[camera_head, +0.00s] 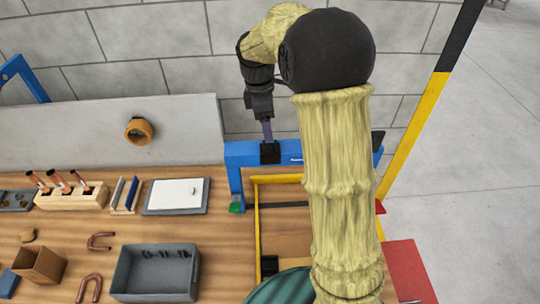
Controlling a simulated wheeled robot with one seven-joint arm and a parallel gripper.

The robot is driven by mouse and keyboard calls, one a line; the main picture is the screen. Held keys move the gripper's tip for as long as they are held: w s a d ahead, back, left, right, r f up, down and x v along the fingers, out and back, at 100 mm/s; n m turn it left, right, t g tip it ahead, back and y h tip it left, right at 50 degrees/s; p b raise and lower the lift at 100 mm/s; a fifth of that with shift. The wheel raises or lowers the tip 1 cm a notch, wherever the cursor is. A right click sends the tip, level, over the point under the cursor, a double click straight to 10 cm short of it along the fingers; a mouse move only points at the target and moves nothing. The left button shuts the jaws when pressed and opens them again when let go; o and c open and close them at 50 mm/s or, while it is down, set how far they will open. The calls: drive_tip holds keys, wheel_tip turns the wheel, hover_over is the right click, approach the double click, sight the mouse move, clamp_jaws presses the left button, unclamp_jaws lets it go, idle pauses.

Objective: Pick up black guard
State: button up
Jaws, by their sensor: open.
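My gripper (262,114) is dark and points down above the left part of a blue frame (242,158). It is open. A narrow purplish bar shows just below it; I cannot tell whether it touches the jaws. A small black block (270,152) sits on the top beam of the blue frame, below the bar. Another small black block (269,265) is lower down, by the yellow frame (257,226). I cannot tell for certain which black part is the guard. My padded arm hides the middle and right of the blue frame.
A tape roll (139,130) hangs on the back panel. A yellow-black post (415,130) stands right.

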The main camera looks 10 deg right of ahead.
sight(269, 145)
drive_tip(key=shift+d+f+b, duration=0.15)
drive_tip(key=shift+f+b, duration=0.55)
drive_tip(key=shift+f, duration=0.4)
wheel_tip(269, 145, down, 5)
drive_tip(key=b, duration=0.5)
drive_tip(key=shift+d+f, duration=0.1)
drive_tip(key=shift+d, duration=0.05)
drive_tip(key=c, duration=1.1)
